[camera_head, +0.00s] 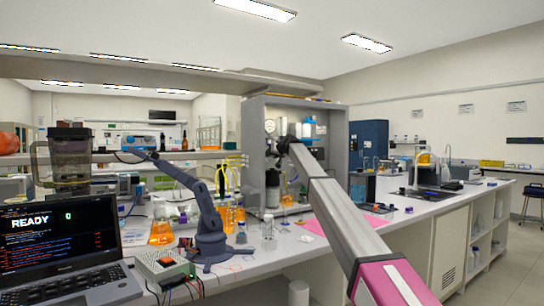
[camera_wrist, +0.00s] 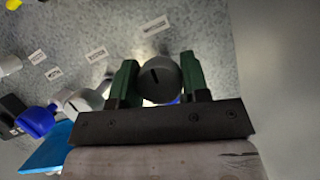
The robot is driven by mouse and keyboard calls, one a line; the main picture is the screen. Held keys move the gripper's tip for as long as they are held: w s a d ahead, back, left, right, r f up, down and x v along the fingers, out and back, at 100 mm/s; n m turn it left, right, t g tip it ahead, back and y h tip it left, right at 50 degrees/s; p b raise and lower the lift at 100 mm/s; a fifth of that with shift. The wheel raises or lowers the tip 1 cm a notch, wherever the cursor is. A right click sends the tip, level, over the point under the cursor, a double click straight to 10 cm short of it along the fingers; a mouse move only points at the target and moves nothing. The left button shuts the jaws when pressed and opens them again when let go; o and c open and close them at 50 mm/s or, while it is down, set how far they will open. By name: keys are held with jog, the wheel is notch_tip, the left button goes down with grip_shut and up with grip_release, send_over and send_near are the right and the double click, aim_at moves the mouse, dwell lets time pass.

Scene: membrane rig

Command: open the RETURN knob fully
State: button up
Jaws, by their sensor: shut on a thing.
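In the wrist view my gripper (camera_wrist: 159,82) has its two green fingers on either side of a round grey knob (camera_wrist: 162,68) with a dark slot mark, and is shut on it. The slot is tilted, running from upper left to lower right. A small white label (camera_wrist: 156,26) sits on the panel beyond the knob; its text is too small to read, so I cannot confirm it says RETURN. In the head view my arm reaches to the open grey cabinet (camera_head: 340,150) on the bench; its end hides the knob.
In the wrist view a blue-handled part (camera_wrist: 37,121), a white fitting (camera_wrist: 83,101) and more labels are on the speckled panel to the left. A plain grey wall (camera_wrist: 278,75) stands close on the right. In the head view flasks and a laptop (camera_head: 70,245) crowd the left bench.

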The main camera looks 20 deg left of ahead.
jog(key=shift+f+n, duration=0.15)
jog(key=shift+n, duration=0.25)
dwell(0.3)
jog(key=o, duration=0.9)
jog(key=shift+o, duration=0.2)
jog(key=v, duration=1)
jog(key=shift+s+r, duration=0.25)
jog(key=shift+s, duration=0.15)
jog(key=shift+d, duration=0.2)
